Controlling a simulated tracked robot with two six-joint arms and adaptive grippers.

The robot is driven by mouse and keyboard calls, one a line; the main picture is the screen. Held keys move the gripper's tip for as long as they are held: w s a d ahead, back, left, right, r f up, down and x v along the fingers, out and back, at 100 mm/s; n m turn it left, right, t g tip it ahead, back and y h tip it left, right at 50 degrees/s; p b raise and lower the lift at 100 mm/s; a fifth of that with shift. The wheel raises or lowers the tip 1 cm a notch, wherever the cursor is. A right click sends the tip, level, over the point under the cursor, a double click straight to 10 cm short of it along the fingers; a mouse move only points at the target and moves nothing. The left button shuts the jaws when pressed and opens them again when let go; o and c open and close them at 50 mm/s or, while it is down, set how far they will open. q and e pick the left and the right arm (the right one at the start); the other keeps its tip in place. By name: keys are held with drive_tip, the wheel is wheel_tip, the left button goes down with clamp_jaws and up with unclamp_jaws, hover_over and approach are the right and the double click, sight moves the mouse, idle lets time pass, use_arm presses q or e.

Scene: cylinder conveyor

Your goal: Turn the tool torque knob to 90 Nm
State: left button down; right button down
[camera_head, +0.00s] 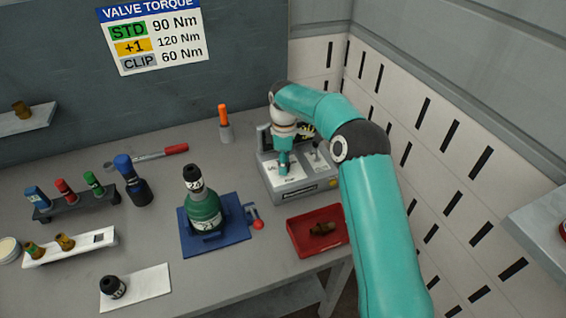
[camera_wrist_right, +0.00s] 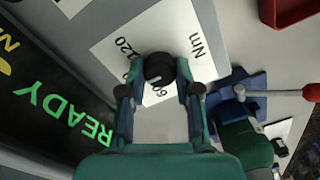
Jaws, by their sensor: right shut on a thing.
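The grey torque tool box (camera_head: 318,188) stands at the back right of the table. Its black knob (camera_wrist_right: 160,68) sits on a white dial plate (camera_wrist_right: 112,50). My right gripper (camera_wrist_right: 160,88) reaches down to it, with one finger on each side, shut on the knob. A pale mark shows on the knob. The plate reads 120, Nm and, partly covered, 60; I cannot see a 90. In the head view my right gripper (camera_head: 284,165) hides the knob. My left gripper is not in view.
A dark panel (camera_wrist_right: 50,95) beside the plate shows READY in green. A wall sign (camera_head: 150,35) lists STD 90 Nm. A blue fixture (camera_head: 232,240) with a green bottle-shaped cylinder (camera_head: 205,212) and a red tray (camera_head: 300,236) stand in front of the box.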

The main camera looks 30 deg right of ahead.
drive_tip(key=shift+w, duration=0.15)
drive_tip(key=c, duration=0.8)
unclamp_jaws()
wheel_tip(320, 180, up, 12)
drive_tip(key=shift+w+d+f, duration=0.1)
idle(0.4)
